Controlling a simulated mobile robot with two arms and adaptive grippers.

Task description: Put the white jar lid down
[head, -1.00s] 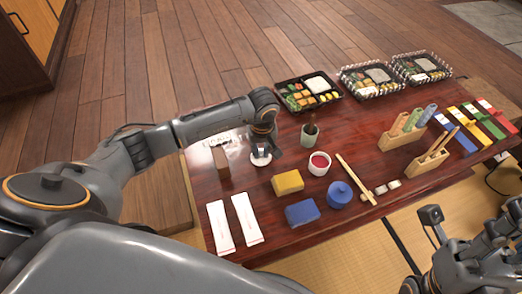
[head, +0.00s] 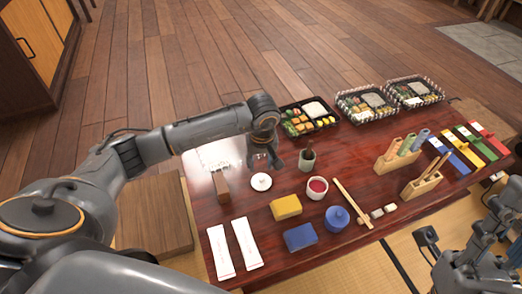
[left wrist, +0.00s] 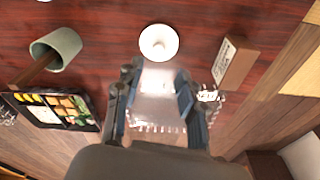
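The white jar lid (head: 261,182) lies flat on the dark red table, left of the open white jar (head: 317,188) with red contents. The lid also shows whole in the left wrist view (left wrist: 158,42), its small knob facing up. My left gripper (head: 264,163) is just behind the lid and apart from it. In the left wrist view its two fingers (left wrist: 155,78) are spread with nothing between them. My right gripper (head: 428,248) is at the lower right, off the table's front edge; its fingers are not clear enough to judge.
A brown box (head: 221,186) stands left of the lid, and a green-grey cup (head: 307,160) stands to its right. Yellow (head: 286,207) and blue (head: 300,237) blocks and a blue lidded pot (head: 337,219) are nearer the front. Bento trays (head: 309,117) line the back.

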